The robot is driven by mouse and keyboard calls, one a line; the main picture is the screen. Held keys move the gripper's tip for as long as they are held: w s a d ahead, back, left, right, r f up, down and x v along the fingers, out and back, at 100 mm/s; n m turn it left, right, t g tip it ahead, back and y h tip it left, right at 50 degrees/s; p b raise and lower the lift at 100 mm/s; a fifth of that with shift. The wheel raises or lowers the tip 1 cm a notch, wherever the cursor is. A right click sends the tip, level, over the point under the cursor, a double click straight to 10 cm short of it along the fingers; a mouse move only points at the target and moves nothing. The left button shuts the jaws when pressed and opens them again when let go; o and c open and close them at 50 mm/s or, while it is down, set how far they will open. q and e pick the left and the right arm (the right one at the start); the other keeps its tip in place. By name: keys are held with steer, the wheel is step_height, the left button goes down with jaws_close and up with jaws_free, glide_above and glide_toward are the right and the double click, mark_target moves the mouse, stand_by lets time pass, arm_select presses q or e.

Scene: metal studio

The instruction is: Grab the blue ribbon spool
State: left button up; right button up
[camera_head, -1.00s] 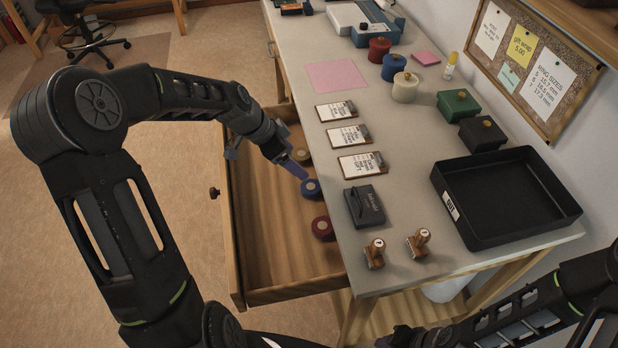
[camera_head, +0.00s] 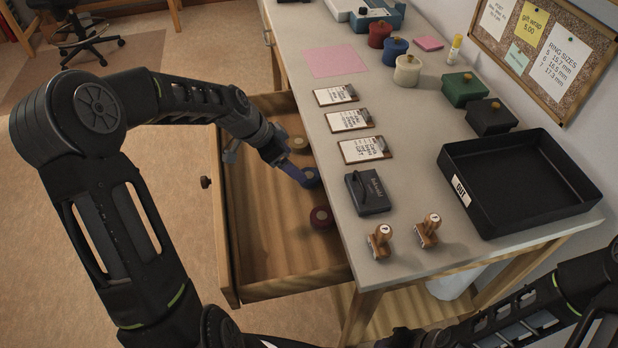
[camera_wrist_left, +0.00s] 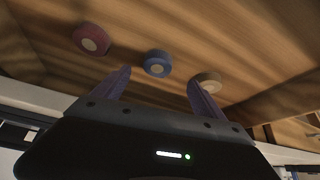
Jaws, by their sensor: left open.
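A blue round spool (camera_head: 312,178) with a pale centre lies in the open wooden drawer (camera_head: 262,262), between a dark red spool (camera_head: 321,218) and a tan spool (camera_head: 299,143). My left gripper (camera_head: 296,172) reaches into the drawer from the left, its finger beside the blue spool in the head view. In the left wrist view, the two purplish fingers (camera_wrist_left: 160,88) are apart and empty. The blue spool (camera_wrist_left: 157,64) shows in the gap beyond the fingertips. My right arm (camera_head: 500,318) is at the lower right; its gripper, at the bottom edge, is unclear.
The desk above the drawer holds tags, a dark stamp pad (camera_head: 367,192), two wooden stamps (camera_head: 380,241) and a black tray (camera_head: 520,185). The desk edge borders the drawer on the right.

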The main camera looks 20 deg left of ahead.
mark_target(309, 178)
arm_select(q)
steer(key=shift+x, duration=1.15)
steer(key=shift+x, duration=2.6)
steer(key=shift+s+d, duration=0.15)
steer(key=shift+s, duration=0.05)
steer(key=c, duration=1.4)
steer(key=shift+r, duration=0.15)
